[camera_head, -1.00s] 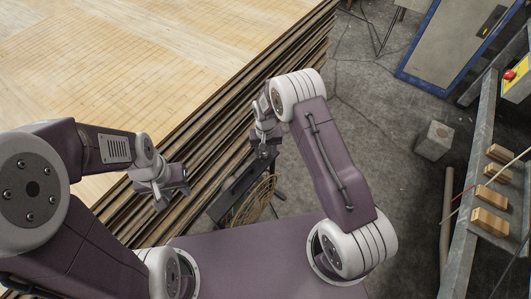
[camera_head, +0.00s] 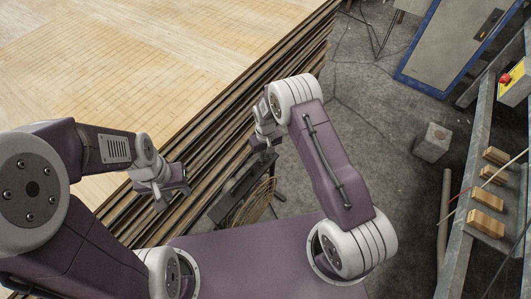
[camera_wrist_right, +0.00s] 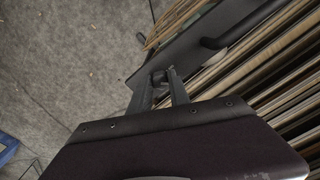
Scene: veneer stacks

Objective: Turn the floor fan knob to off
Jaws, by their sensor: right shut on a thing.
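The floor fan (camera_head: 234,201) stands low beside the veneer stack, with a dark panel and a tan wire grille (camera_head: 262,194). In the right wrist view its dark panel (camera_wrist_right: 195,40) runs diagonally across the upper middle. My right gripper (camera_head: 262,146) is at the panel's upper end. In the right wrist view its fingers (camera_wrist_right: 160,82) are shut on a small dark knob (camera_wrist_right: 158,77). The knob's pointing direction cannot be read. My left gripper (camera_head: 172,190) hangs beside the stack's edge, away from the fan, and its jaw opening is unclear.
The large veneer stack (camera_head: 150,60) fills the upper left, its layered edge close to both grippers. Concrete floor lies open to the right of the fan, with a grey block (camera_head: 433,142) on it. A metal rack (camera_head: 485,190) with wooden blocks stands at the far right.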

